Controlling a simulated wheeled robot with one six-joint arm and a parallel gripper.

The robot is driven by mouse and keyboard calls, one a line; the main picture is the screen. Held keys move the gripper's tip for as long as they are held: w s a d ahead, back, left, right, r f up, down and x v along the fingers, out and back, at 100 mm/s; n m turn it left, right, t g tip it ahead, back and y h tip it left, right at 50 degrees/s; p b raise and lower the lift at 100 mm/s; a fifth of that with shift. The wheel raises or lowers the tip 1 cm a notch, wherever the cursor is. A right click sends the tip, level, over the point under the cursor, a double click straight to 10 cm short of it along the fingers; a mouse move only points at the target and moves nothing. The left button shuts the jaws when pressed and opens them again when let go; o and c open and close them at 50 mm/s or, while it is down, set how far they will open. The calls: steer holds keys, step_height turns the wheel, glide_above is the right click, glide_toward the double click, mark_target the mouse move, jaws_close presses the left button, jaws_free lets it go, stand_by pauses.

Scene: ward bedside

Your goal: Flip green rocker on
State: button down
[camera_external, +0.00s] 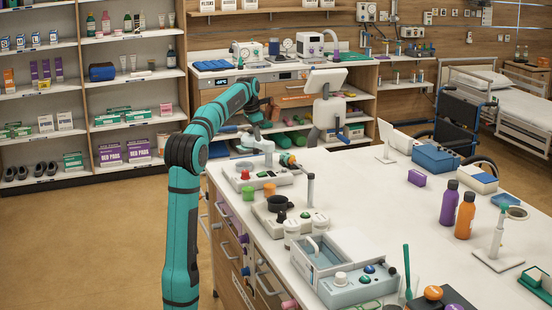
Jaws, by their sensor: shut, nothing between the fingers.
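A small green control (364,279), possibly the green rocker, is on the sloped front of a pale grey-blue device (345,292) at the counter's near edge. A blue control and a white knob are beside it. Another small green spot (305,215) is on a white unit farther back. I cannot tell which is the rocker or its position. My gripper (264,126) is small and partly blurred into the background, at the end of my teal arm. It points down above the far-left end of the counter, shut and empty, well away from the near device.
A device with a red button (245,174) stands below my gripper. Orange and green cups (269,189), a dark ring and a post (311,190) stand between it and the near device. Purple and orange bottles (465,215) stand right. The counter's middle (370,200) is clear.

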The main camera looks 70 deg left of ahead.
mark_target(264, 172)
steer(key=w+f, duration=0.1)
steer(key=f, duration=0.8)
steer(key=w+f, duration=0.1)
steer(key=f, duration=0.3)
steer(key=shift+w+f, duration=0.35)
steer(key=shift+f, duration=0.05)
steer(key=shift+w+f+g, duration=0.2)
steer(key=shift+f+g, duration=0.1)
steer(key=shift+g, duration=0.1)
steer(key=shift+s, duration=0.25)
steer(key=shift+s+r, duration=0.2)
steer(key=shift+s, duration=0.45)
steer(key=shift+r, duration=0.1)
